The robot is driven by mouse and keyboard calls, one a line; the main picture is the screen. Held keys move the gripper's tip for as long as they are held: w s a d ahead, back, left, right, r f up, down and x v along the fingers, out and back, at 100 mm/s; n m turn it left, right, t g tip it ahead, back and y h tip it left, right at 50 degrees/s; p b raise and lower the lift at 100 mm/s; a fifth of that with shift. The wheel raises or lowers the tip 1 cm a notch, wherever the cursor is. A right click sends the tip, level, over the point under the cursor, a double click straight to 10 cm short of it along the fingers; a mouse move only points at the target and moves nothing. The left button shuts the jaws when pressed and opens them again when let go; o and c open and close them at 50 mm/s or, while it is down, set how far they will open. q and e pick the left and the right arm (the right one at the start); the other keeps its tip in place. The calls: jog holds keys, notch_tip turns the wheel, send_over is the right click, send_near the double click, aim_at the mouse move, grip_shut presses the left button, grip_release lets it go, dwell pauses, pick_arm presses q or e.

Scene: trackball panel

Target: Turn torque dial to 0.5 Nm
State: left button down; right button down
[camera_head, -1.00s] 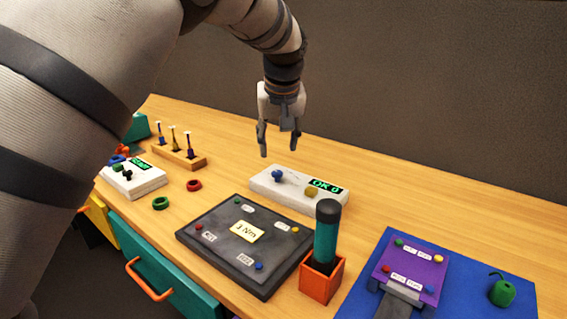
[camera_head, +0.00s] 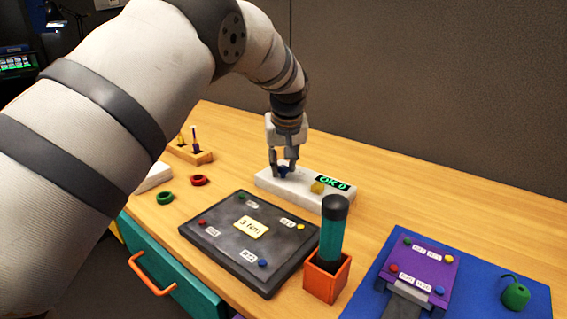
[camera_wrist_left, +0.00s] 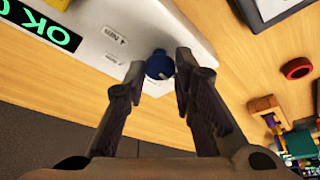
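The white box (camera_head: 291,190) with a green "OK 0" display (camera_head: 331,183) stands on the table behind the dark panel. Its blue dial (camera_head: 283,171) is at the left end of its top, with a yellow part (camera_head: 318,187) to the right. My left gripper (camera_head: 283,167) points down at the blue dial. The fingers are open. Small labels on the box are only partly legible. My right gripper is not in view.
A dark panel (camera_head: 222,258) with a "3 Nm" label lies in front. An orange holder (camera_head: 326,281) holds a teal-handled tool (camera_head: 331,237). Green (camera_head: 165,198) and red (camera_head: 199,180) rings lie left. A blue mat (camera_head: 375,283) lies right.

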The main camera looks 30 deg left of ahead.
pick_arm(q)
jog(key=shift+r+m+p, duration=0.2)
jog(key=shift+m+p, duration=0.3)
jog(key=shift+m, duration=0.3)
jog(key=shift+s+a+m+t+h+p, duration=0.1)
jog(key=shift+m+t+h+p, duration=0.3)
jog(key=shift+m, duration=0.3)
jog(key=shift+f+m+h, duration=0.15)
jog(key=shift+m+h, duration=0.25)
jog(key=shift+m, duration=0.7)
jog(key=shift+a+f+m+h, duration=0.15)
jog(key=shift+m+h, duration=0.35)
jog(key=shift+m, duration=0.7)
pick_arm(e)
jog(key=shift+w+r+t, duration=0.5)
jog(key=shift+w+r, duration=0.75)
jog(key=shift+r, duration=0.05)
pick_arm(q)
jog(key=shift+m, duration=0.3)
jog(key=c, duration=1.3)
grip_release()
jog(key=shift+c, duration=0.2)
